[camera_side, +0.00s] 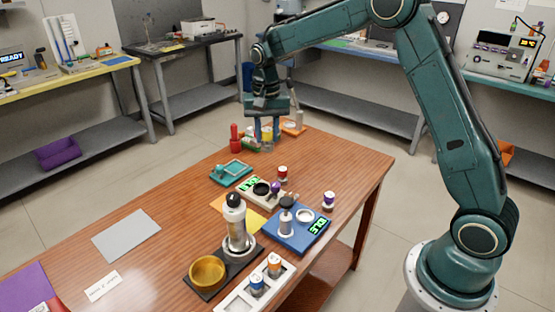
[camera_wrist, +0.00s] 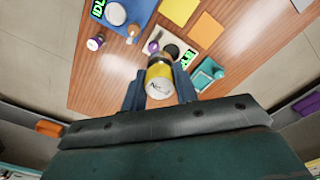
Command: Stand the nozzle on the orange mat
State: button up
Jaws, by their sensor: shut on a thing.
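My gripper (camera_side: 266,132) is at the far end of the wooden table in the side view, pointing down. In the wrist view its jaws (camera_wrist: 160,90) are closed on a short cylinder with a yellow band and dark lettering, which I take for the nozzle (camera_wrist: 160,76). Its yellow side also shows between the fingers in the side view (camera_side: 267,134). I cannot tell whether its lower end touches the table. An orange mat (camera_wrist: 208,30) lies flat and bare beyond the teal tray in the wrist view, apart from my gripper.
The teal tray (camera_side: 230,173), white device (camera_side: 268,199) and blue device (camera_side: 297,238) fill the middle. A grey mat (camera_side: 126,235) lies on the left with clear table around it.

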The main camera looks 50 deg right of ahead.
jog(key=w+a+f, duration=0.2)
jog(key=w+a, duration=0.5)
jog(key=w, duration=0.5)
jog(key=shift+f, duration=0.1)
notch_tip(320, 180, down, 16)
jog(key=shift+d+r, duration=0.1)
jog(key=shift+r, duration=0.1)
dwell(0.3)
jog(key=shift+f, duration=0.1)
jog(key=shift+f, duration=2)
jog(key=shift+f, duration=0.1)
jog(key=o, duration=1.1)
